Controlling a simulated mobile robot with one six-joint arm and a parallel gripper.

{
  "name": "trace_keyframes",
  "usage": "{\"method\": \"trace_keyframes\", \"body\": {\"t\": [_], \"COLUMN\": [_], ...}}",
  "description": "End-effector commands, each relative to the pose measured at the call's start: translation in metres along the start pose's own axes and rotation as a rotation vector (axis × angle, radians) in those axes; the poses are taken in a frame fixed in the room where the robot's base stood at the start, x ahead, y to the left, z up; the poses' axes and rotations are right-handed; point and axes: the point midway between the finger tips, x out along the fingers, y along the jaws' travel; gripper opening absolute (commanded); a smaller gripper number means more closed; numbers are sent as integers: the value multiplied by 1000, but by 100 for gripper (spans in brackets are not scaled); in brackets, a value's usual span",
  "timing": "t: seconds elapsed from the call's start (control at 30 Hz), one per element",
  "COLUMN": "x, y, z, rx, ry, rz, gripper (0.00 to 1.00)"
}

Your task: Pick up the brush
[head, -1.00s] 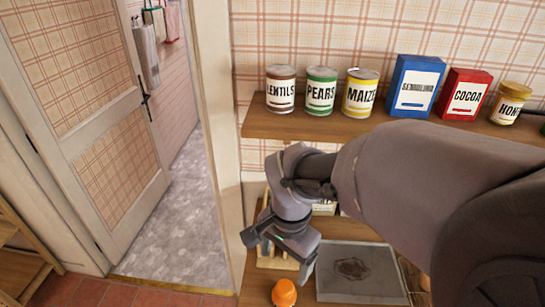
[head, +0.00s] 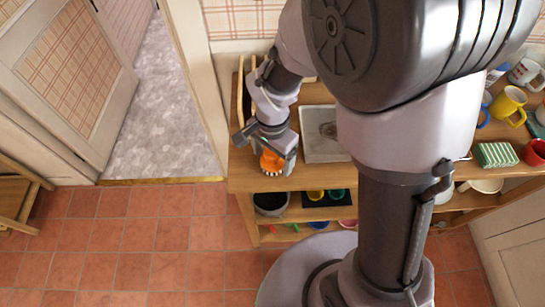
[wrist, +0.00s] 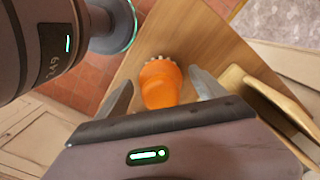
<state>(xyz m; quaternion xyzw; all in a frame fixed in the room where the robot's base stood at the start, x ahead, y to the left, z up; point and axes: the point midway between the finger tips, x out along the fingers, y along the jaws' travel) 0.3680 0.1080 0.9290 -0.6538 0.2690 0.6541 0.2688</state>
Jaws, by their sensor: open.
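The brush (head: 271,161) is a small orange-handled thing with pale bristles along its lower edge, standing on the wooden counter near its left end. In the wrist view the orange brush (wrist: 160,84) lies between the two fingers, with its pale bristle tips at the far side. My gripper (head: 266,154) is right at the brush, with a finger on either side of it. In the wrist view my gripper (wrist: 163,92) is open, and a gap shows between each finger and the handle.
A grey tray (head: 322,157) lies right of the brush. A wooden rack (head: 240,98) stands behind my gripper. Mugs, including a yellow one (head: 509,104), and a green-striped sponge (head: 495,155) are at the right. Shelves below hold a dark pot (head: 270,203) and bowls. The floor in front is clear.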

Motion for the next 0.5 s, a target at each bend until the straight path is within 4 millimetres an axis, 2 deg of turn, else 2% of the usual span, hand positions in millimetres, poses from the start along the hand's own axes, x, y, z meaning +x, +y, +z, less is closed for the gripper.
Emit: {"method": "trace_keyframes", "body": {"t": [0.03,0.23,0.5], "x": [11,9,9], "y": [0,0,0], "z": [0,0,0], "rx": [0,-1,-1], "ry": [-1,0,0], "rz": [2,0,0], "gripper": [80,80,27]}}
